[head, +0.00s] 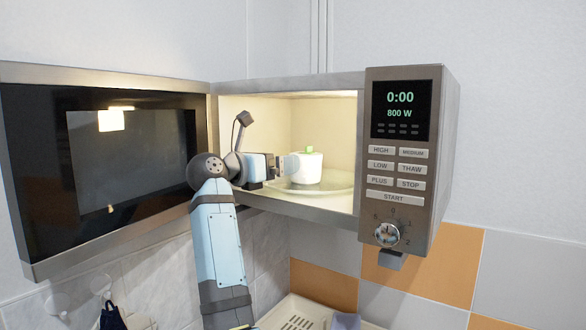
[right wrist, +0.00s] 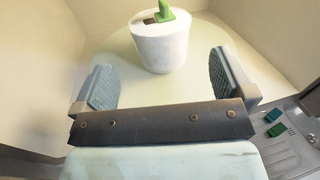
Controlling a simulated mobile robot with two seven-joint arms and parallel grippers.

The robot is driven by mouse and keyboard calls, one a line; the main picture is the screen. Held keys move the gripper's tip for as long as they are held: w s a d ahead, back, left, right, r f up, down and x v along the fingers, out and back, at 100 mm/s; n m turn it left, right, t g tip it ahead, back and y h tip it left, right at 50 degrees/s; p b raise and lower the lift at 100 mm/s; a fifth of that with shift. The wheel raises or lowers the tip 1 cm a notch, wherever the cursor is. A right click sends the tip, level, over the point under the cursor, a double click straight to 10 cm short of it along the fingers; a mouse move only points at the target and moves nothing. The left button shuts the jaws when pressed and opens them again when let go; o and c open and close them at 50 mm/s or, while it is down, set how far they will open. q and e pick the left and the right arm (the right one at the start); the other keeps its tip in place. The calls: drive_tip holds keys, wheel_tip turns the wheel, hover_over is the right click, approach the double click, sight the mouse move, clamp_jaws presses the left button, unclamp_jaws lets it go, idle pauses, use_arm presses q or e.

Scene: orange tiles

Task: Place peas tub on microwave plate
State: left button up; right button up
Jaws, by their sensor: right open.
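The peas tub (head: 306,168) is a small white tub with a green piece on top. It stands upright on the round glass microwave plate (head: 338,189) inside the open microwave. The tub (right wrist: 160,48) and the pale plate (right wrist: 125,62) also show in the right wrist view. My right gripper (head: 287,165) reaches into the microwave from the left. In the right wrist view, its two padded fingers (right wrist: 162,82) are wide apart and empty. The tub stands just beyond the fingertips, with a gap between them. My left gripper is not in view.
The microwave door (head: 130,160) is swung wide open to the left. The control panel (head: 399,150) is right of the opening and reads 0:00. A pale rack (head: 298,315) is below. The cavity's side walls are close around the gripper.

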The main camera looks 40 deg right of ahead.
drive_tip(key=shift+s+a, duration=0.1)
drive_tip(key=shift+a, duration=1.2)
drive_tip(key=shift+f, duration=0.1)
